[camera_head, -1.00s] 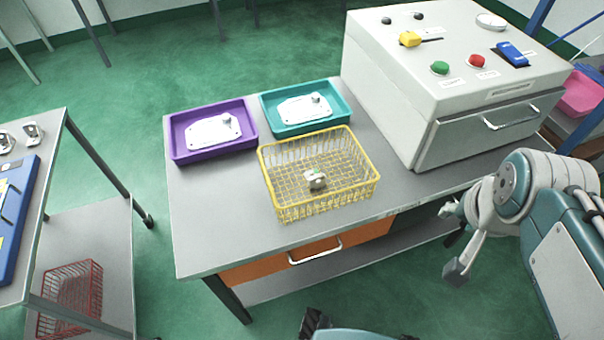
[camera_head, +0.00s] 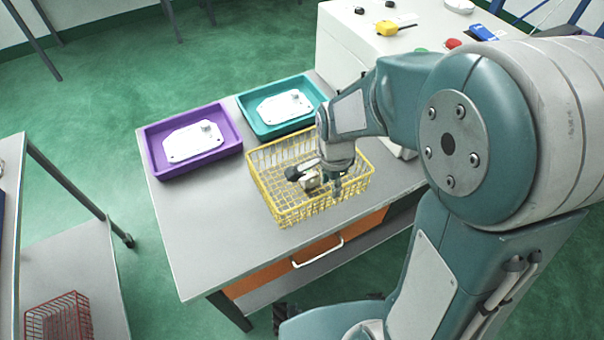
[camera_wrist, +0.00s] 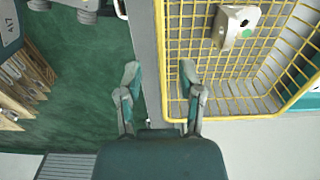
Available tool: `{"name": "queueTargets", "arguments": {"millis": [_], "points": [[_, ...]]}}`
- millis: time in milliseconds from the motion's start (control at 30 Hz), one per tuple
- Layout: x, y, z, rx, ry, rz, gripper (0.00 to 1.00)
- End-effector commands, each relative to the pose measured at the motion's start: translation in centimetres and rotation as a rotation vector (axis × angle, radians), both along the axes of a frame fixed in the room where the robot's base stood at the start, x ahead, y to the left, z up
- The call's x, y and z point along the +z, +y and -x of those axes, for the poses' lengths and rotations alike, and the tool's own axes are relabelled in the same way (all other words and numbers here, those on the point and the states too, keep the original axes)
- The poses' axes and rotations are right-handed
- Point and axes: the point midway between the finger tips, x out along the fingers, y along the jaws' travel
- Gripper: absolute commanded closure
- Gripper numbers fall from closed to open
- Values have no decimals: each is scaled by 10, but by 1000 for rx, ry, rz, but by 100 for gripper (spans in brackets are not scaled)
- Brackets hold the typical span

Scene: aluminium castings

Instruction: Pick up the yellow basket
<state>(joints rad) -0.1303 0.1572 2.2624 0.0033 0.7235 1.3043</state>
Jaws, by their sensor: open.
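The yellow wire basket (camera_head: 284,214) stands on the grey table, with a small pale metal casting (camera_head: 309,181) inside. My gripper (camera_head: 318,184) is open and reaches down at the basket's front side, partly covering it in the head view. In the wrist view, the basket's yellow rim (camera_wrist: 160,40) runs between the spread fingers of my gripper (camera_wrist: 159,78). The left finger shows outside the basket and the right finger over its inner side. No grip on the rim shows, and the height gap is unclear. The casting (camera_wrist: 236,27) lies farther inside.
A purple tray (camera_head: 153,173) and a teal tray (camera_head: 247,119), each with a white plate, stand behind the basket. A grey machine (camera_head: 340,48) stands at the back right, partly hidden by my arm. The table's left front (camera_head: 200,240) is clear.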

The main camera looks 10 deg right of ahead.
Motion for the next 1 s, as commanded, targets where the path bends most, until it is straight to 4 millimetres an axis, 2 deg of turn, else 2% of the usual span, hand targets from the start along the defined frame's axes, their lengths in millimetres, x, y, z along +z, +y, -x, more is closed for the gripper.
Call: {"name": "queueTargets", "arguments": {"millis": [100,267,533,667,867,900,1000], "points": [[-17,0,0,0,2,1,51],[-29,2,0,2,2,3,51],[-67,3,-2,2,2,2,51],[-75,3,-2,2,-1,2,51],[-76,2,-2,2,-3,1,51],[-76,2,-2,2,-3,1,60],[-76,3,-3,2,-2,2,100]]}}
